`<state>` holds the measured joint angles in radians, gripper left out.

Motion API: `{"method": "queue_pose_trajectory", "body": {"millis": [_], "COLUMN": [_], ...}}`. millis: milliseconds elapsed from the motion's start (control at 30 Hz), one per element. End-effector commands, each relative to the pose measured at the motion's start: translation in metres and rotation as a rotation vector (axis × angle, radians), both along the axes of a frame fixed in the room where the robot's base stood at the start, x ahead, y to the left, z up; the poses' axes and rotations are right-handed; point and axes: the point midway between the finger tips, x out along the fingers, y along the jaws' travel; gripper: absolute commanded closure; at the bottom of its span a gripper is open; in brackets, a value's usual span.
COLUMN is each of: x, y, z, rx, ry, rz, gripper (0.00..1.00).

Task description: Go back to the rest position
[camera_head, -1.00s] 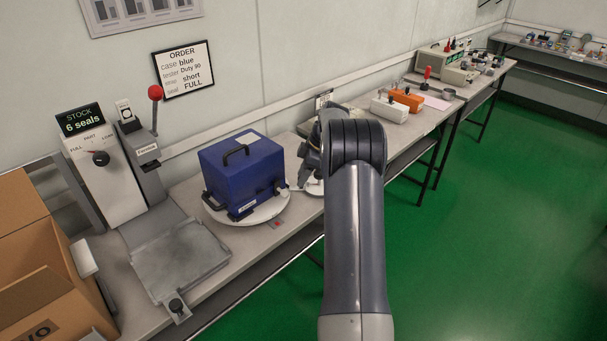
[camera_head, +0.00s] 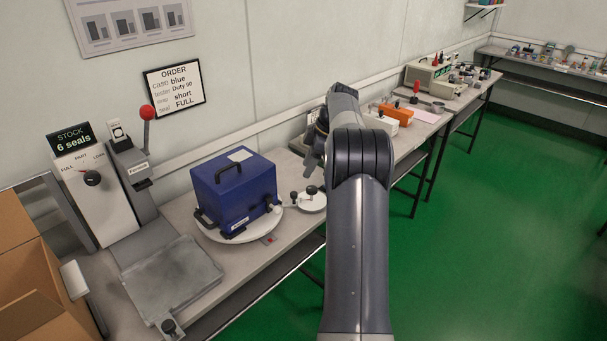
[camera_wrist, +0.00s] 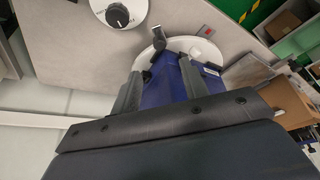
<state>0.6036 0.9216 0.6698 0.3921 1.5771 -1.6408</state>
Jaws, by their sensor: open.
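My gripper (camera_head: 312,150) is raised over the bench, to the right of the blue case, and is mostly hidden behind my own arm in the head view. In the wrist view its two fingers (camera_wrist: 158,92) stand apart with a gap between them and nothing gripped. The blue case (camera_head: 234,190) stands closed on a round white turntable (camera_head: 212,234), with a black handle on top. In the wrist view the blue case (camera_wrist: 168,84) shows beyond and between the fingers.
A small white disc with black knobs (camera_head: 312,203) sits right of the case. A press with a red-knobbed lever (camera_head: 147,113), a metal plate (camera_head: 172,278) and a cardboard box (camera_head: 30,270) are at left. Orange and white units (camera_head: 388,120) stand farther along. Green floor is open at right.

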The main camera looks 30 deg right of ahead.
Motion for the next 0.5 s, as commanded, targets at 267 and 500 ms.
{"method": "queue_pose_trajectory", "body": {"millis": [267,500], "x": [-0.0012,-0.0003], "y": [-0.0018,0.0001], "z": [0.0051,0.0005], "rx": [0.000,0.001], "ry": [0.000,0.002], "rz": [0.000,0.001], "gripper": [0.58,0.58]}}
